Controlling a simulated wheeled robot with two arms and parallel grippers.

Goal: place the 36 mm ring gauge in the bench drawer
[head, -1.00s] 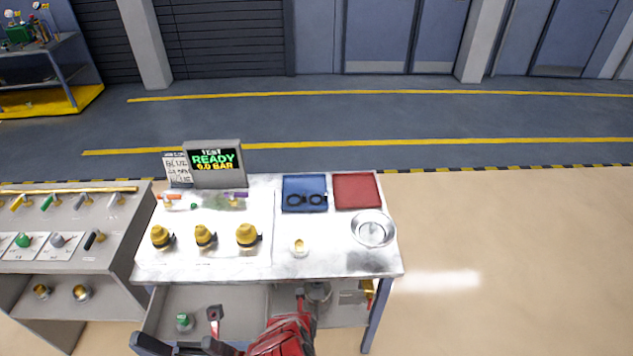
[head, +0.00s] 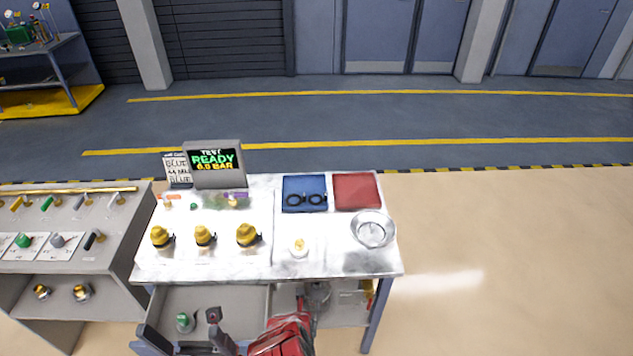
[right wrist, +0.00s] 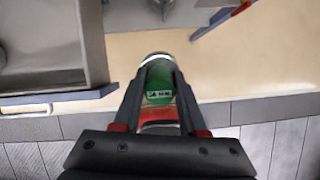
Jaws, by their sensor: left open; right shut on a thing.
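The bench drawer (head: 235,302) stands open under the left part of the bench. In the right wrist view the drawer (right wrist: 92,45) is at the upper left. My right gripper (right wrist: 157,72) is shut on a green labelled piece (right wrist: 158,84) with a pale rim. Its label is too small to read surely, so I cannot confirm 36 mm. In that view the piece appears to the right of the drawer. A small green thing (head: 184,322) also shows at the drawer in the head view; I cannot tell whether it is the same piece.
The bench top (head: 330,255) holds several yellow fittings (head: 204,236), a blue mat (head: 300,183) with dark rings, a red mat (head: 357,190) and a round metal dish (head: 373,229). A display (head: 214,163) stands behind. A rack (head: 60,240) stands close at left. Floor at right is clear.

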